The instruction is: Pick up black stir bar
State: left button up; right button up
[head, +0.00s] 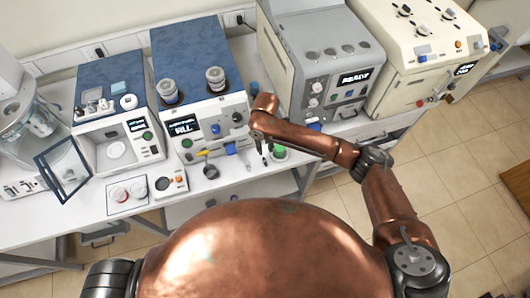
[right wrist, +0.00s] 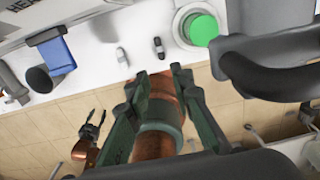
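The black stir bar (right wrist: 159,47) is a small dark capsule lying on the white bench in the right wrist view. A lighter grey stir bar (right wrist: 122,57) lies to its left. My right gripper (right wrist: 157,78) is open and empty, its dark green fingers spread just short of the black bar in the picture. In the head view the right gripper (head: 262,146) hangs over the bench's front edge area; the bars are too small there to tell from the fingertips. My left gripper (right wrist: 95,122) shows in the right wrist view, low over the floor, with its fingers apart.
A round green-topped item (right wrist: 204,30) sits right of the black bar. A blue part (right wrist: 55,50) and a dark cup (right wrist: 38,79) are at left. Blue-topped instruments (head: 190,60) and a grey one (head: 320,60) line the bench's back.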

jog(key=p, duration=0.2)
send_over(265, 162)
notch_tip(265, 162, down, 6)
jog(key=shift+f, duration=0.15)
notch_tip(265, 162, down, 4)
jog(key=shift+s+d+f+p, duration=0.1)
jog(key=shift+f+p, duration=0.15)
jog(key=shift+p, duration=0.3)
jog(key=shift+f, duration=0.55)
jog(key=shift+c, duration=0.7)
jog(key=c, duration=0.4)
jog(key=shift+r, duration=0.2)
